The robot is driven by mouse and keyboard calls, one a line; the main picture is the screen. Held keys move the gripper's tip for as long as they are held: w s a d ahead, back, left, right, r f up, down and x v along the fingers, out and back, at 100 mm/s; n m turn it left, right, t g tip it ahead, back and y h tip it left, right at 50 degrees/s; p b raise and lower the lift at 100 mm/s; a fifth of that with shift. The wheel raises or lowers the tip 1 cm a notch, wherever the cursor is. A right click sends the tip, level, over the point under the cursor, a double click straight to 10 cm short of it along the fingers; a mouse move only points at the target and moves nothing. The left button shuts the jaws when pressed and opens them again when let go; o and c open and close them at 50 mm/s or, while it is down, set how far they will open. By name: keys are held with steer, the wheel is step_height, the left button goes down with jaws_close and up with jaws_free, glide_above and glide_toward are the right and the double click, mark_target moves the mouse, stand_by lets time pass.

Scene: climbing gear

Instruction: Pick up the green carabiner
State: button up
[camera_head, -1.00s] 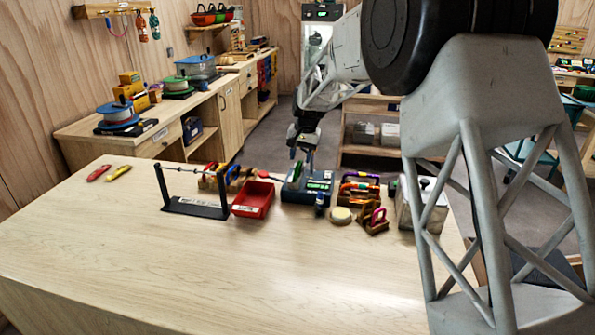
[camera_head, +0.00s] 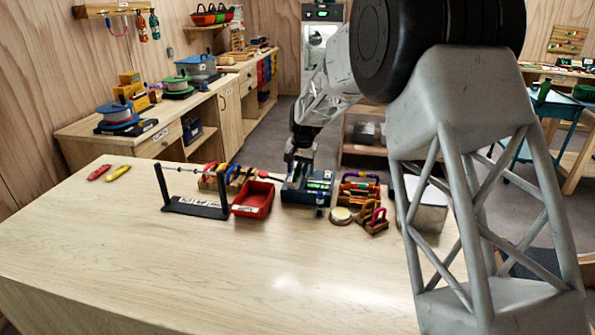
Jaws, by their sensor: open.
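A blue box-like unit (camera_head: 306,196) stands near the far edge of the table, with green patches (camera_head: 319,184) on its top right. The green carabiner is not clearly made out; a small upright green piece that showed on the left of this unit is now hidden behind my gripper. My gripper (camera_head: 295,182) points down at the left part of the unit. Its fingers are open and low over the top. Whether they touch anything is too small to tell.
A red tray (camera_head: 254,199) and a black stand with a bar (camera_head: 196,207) are to the left. A round tin (camera_head: 341,215), wooden racks with coloured carabiners (camera_head: 373,216) and a grey box (camera_head: 427,207) are to the right. The table's front is clear.

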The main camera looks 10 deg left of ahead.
mark_target(298, 163)
jaws_close()
stand_by(0.3)
steer(key=shift+r, duration=0.2)
steer(key=shift+r, duration=1.4)
steer(key=shift+s+d+r, duration=0.1)
steer(key=shift+s+r, duration=0.05)
steer(key=shift+r, duration=0.1)
steer(key=s+d, duration=0.3)
steer(key=s, duration=0.4)
steer(key=s+d+r, duration=0.1)
steer(key=s+d, duration=0.2)
steer(key=s, duration=0.4)
steer(key=shift+s+r, duration=0.15)
steer(key=shift+r, duration=0.05)
steer(key=shift+d, duration=0.1)
